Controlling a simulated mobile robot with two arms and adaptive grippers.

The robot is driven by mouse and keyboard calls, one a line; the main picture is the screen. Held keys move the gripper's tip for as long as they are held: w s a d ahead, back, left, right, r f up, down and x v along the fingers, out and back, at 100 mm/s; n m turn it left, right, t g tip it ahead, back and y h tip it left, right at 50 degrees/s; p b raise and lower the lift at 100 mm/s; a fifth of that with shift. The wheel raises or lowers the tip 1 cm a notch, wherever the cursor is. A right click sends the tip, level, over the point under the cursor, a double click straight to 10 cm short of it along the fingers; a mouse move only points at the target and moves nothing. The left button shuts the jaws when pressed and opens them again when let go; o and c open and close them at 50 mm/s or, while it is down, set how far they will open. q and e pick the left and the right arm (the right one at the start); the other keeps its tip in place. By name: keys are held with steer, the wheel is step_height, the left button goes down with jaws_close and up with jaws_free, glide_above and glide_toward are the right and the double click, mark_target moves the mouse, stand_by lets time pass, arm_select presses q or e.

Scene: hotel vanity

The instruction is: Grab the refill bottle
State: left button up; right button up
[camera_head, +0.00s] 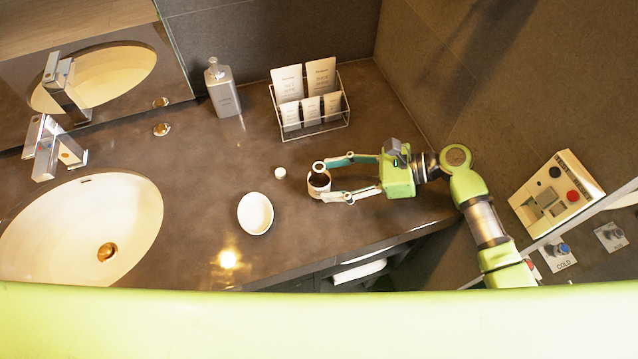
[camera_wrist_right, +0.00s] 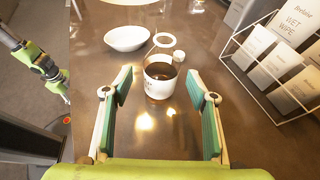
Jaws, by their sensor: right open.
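The refill bottle appears to be the small container with dark contents and a pale lower band (camera_head: 319,185). It stands upright on the counter and also shows in the wrist view (camera_wrist_right: 159,88). A pale ring above it seems to be its open neck. My right gripper (camera_head: 334,180) is open, its fingers reaching left along the counter. In the wrist view its fingers (camera_wrist_right: 160,95) spread to either side of the bottle, which sits just ahead of and between the tips, with visible gaps. My left arm, with its gripper (camera_wrist_right: 52,76), shows small at the left edge of the wrist view; its jaws are unclear.
A small white cap (camera_head: 280,173) and a white bowl (camera_head: 255,213) lie left of the bottle. A sink (camera_head: 85,235) is at left, a wall at right.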

mark_target(319, 180)
steer(key=b+x, duration=0.2)
steer(key=x, duration=0.1)
steer(key=shift+w+a+f, duration=0.1)
steer(key=shift+w+f, duration=0.05)
steer(key=shift+f, duration=0.3)
steer(key=shift+a+b, duration=0.3)
steer(key=shift+a, duration=0.05)
arm_select(q)
steer(key=f, duration=0.1)
steer(key=w+f, duration=0.1)
steer(key=f, duration=0.1)
steer(key=shift+w+f, duration=0.1)
steer(key=shift+f, duration=0.05)
arm_select(e)
steer(key=shift+r, duration=0.1)
steer(key=c, duration=1.3)
steer(key=shift+r, duration=0.1)
